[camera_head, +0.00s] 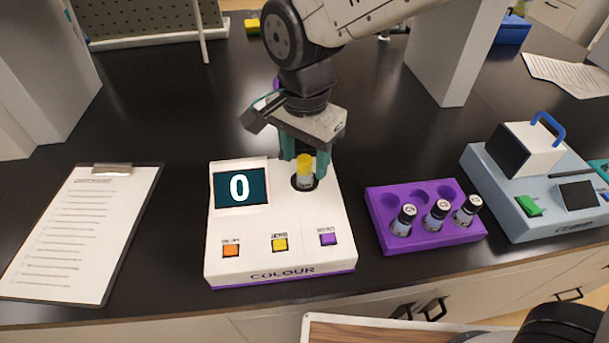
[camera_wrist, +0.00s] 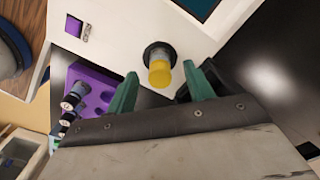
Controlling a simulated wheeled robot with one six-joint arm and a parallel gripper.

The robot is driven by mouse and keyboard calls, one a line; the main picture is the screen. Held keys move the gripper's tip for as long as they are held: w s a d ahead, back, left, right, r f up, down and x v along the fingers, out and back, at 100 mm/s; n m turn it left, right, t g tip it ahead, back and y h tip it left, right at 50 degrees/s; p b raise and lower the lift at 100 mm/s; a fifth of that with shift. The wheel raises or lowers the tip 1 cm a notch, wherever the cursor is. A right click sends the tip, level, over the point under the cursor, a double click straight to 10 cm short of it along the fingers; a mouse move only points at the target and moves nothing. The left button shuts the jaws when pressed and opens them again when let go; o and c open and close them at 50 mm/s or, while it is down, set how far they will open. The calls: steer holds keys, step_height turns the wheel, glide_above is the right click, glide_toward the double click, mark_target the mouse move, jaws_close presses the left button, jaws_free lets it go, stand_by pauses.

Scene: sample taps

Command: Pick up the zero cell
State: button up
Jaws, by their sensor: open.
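The zero cell, a small clear vial with a yellow cap (camera_head: 305,168), stands upright in the round well of the white colour meter (camera_head: 285,215). The meter's screen shows 0. My gripper (camera_head: 303,165) is at the well, with its green fingers behind and beside the cell in the head view. In the wrist view the yellow cap (camera_wrist: 160,73) lies ahead of and between the two open fingers (camera_wrist: 160,85), with a gap to each. The lower part of the cell is hidden in the well.
A purple rack (camera_head: 425,240) with several dark-capped vials in its front row stands right of the meter. A pale blue instrument (camera_head: 545,190) is further right. A clipboard (camera_head: 80,230) lies left. A grey pillar (camera_head: 460,55) rises behind on the right.

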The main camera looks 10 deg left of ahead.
mark_target(305, 175)
steer(key=shift+f, duration=1.55)
steer(key=c, duration=0.9)
